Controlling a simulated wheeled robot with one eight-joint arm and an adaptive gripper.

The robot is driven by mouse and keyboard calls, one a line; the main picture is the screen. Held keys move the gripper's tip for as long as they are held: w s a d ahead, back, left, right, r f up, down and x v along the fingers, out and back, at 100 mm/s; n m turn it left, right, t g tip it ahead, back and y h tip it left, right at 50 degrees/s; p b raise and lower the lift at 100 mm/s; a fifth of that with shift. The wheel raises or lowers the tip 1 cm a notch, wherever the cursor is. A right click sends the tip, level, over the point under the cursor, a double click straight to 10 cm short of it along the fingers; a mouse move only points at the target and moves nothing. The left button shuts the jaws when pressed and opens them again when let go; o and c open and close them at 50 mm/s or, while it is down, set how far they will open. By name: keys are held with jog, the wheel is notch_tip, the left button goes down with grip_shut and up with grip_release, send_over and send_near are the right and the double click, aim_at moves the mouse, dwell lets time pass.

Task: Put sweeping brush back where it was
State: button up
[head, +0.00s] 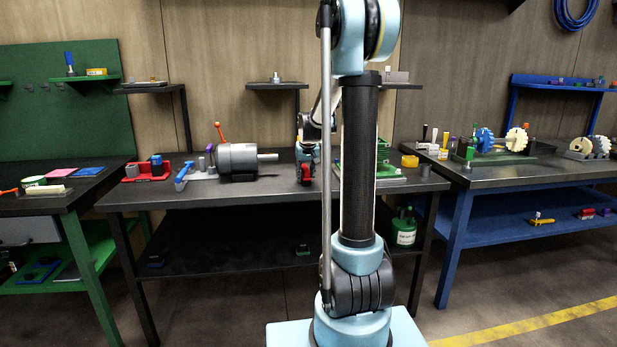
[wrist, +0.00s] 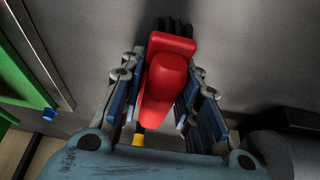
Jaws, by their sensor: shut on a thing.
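The sweeping brush (wrist: 163,92) is red with black bristles at its far end. It sits between the fingers of my gripper (wrist: 165,100), which is shut on it. In the head view my gripper (head: 306,160) is over the middle workbench, right of the grey motor, with the red of the brush (head: 306,170) showing low in it. In the wrist view the bristles point away over the grey bench top. I cannot tell whether they touch it. A yellow piece shows below the brush.
The middle workbench (head: 180,196) holds a grey motor (head: 237,158) with a red lever, a red fixture (head: 147,170) and, partly behind my arm, a green frame (head: 384,165). The bench's front strip is clear.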

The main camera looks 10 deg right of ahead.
jog(key=o, duration=1)
jog(key=shift+c, duration=0.2)
jog(key=shift+r, duration=0.15)
jog(key=v, duration=1.2)
jog(key=s+f+g, duration=0.1)
jog(key=s+f, duration=0.2)
jog(key=s, duration=0.7)
jog(key=s+f, duration=0.3)
jog(key=s, duration=0.8)
jog(key=s+f, duration=0.6)
jog(key=s, duration=0.3)
jog(key=s+d+f+g, duration=0.1)
jog(key=s+f, duration=0.5)
jog(key=s, duration=0.3)
jog(key=shift+d+f, duration=0.15)
jog(key=shift+f, duration=0.2)
